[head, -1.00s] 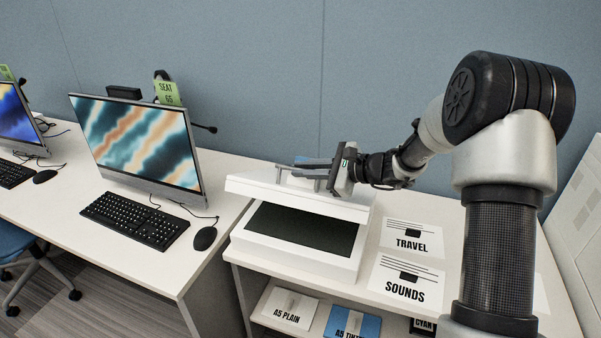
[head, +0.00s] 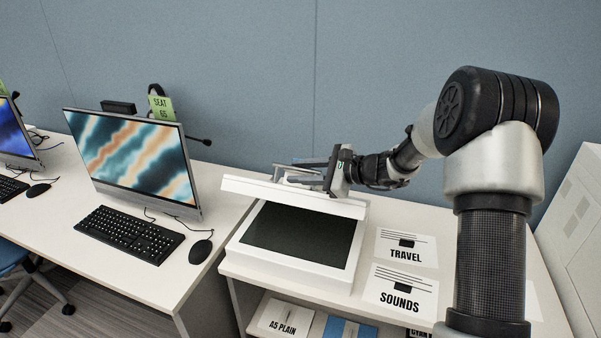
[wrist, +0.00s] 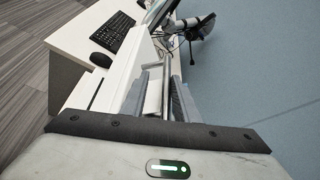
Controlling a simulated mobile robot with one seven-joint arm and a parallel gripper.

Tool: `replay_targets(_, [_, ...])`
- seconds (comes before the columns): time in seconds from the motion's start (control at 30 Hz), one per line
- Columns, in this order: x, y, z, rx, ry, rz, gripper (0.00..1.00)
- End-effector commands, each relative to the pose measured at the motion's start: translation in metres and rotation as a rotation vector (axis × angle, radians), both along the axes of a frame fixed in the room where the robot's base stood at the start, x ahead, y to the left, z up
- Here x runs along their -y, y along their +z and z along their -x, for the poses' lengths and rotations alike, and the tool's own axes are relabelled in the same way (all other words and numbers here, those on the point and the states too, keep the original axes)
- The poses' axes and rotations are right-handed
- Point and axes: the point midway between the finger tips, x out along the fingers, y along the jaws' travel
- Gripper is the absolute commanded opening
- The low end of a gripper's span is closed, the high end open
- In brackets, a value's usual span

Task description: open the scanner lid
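The white scanner (head: 285,268) stands on the white table at the centre of the head view, its dark glass (head: 300,233) uncovered at the front. Its white lid (head: 290,197) is partly raised, tilted up with a gap above the bed. A thin metal handle (head: 288,168) stands on the lid. My gripper (head: 305,166) reaches in from the right, its fingers around the handle. In the wrist view the fingers (wrist: 165,95) lie on both sides of the handle bar, with the lid (wrist: 122,75) to the left. The contact itself is partly hidden.
A monitor (head: 133,155), keyboard (head: 128,234) and mouse (head: 200,251) are on the desk to the left. Cards marked TRAVEL (head: 406,247) and SOUNDS (head: 399,289) lie right of the scanner. A blue wall (head: 260,80) rises behind. Paper packs (head: 285,318) sit on the shelf below.

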Motion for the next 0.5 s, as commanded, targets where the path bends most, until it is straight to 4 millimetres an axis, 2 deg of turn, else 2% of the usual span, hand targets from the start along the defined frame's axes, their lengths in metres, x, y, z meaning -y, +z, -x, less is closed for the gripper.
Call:
replay_targets(0.27, [0.010, -0.001, 0.002, -0.005, -0.010, 0.005, 0.29])
replay_targets(0.5, [0.046, 0.016, 0.025, -0.002, -0.010, 0.004, 0.29])
